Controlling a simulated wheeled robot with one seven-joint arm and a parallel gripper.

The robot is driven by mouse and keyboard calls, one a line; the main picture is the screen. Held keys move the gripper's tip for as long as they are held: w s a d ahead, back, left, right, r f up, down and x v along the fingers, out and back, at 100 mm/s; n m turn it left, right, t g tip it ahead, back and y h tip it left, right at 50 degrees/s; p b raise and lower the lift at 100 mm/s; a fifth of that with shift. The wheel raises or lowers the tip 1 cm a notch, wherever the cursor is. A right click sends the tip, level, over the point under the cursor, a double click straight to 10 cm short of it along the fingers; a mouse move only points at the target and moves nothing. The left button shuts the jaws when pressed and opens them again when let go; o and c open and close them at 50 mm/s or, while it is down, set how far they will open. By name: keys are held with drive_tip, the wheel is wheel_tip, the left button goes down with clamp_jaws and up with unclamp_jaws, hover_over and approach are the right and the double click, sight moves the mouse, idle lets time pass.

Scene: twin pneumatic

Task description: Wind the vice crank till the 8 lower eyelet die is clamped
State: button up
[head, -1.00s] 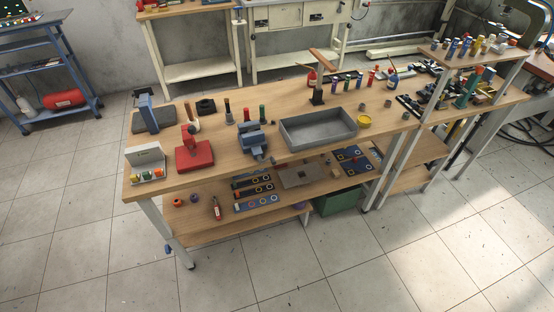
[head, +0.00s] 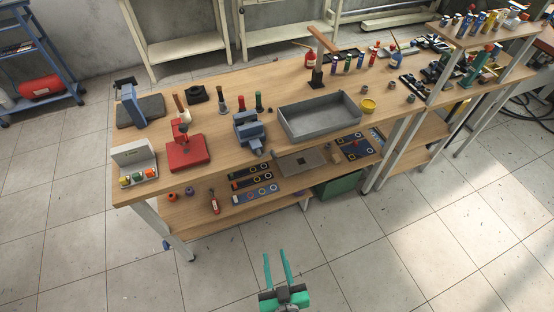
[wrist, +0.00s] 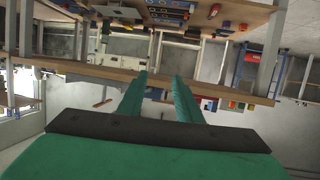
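The blue-grey vice (head: 247,130) stands on the wooden workbench (head: 225,92), near its front edge and left of a grey tray. Its crank is too small to make out clearly in the head view. I cannot tell whether a die sits between its jaws. My gripper (head: 276,254) has two long green fingers, parallel and apart, with nothing between them. It is over the floor in front of the bench, well away from the vice. In the wrist view the open fingers (wrist: 159,77) point toward the bench.
A red press (head: 187,152) and a grey rack (head: 135,165) stand left of the vice. The grey tray (head: 318,117) is to its right. A lower shelf holds strips of small parts (head: 252,182). The tiled floor (head: 400,235) before the bench is clear.

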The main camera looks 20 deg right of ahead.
drive_tip(key=w+d, duration=0.3)
drive_tip(key=w, duration=0.3)
drive_tip(key=n+t+y, duration=0.2)
drive_tip(key=t+y, duration=0.1)
drive_tip(key=t, duration=0.1)
approach(275, 159)
drive_tip(key=w, duration=0.9)
drive_tip(key=shift+w+a+r, duration=0.15)
drive_tip(key=shift+w, duration=0.05)
clamp_jaws()
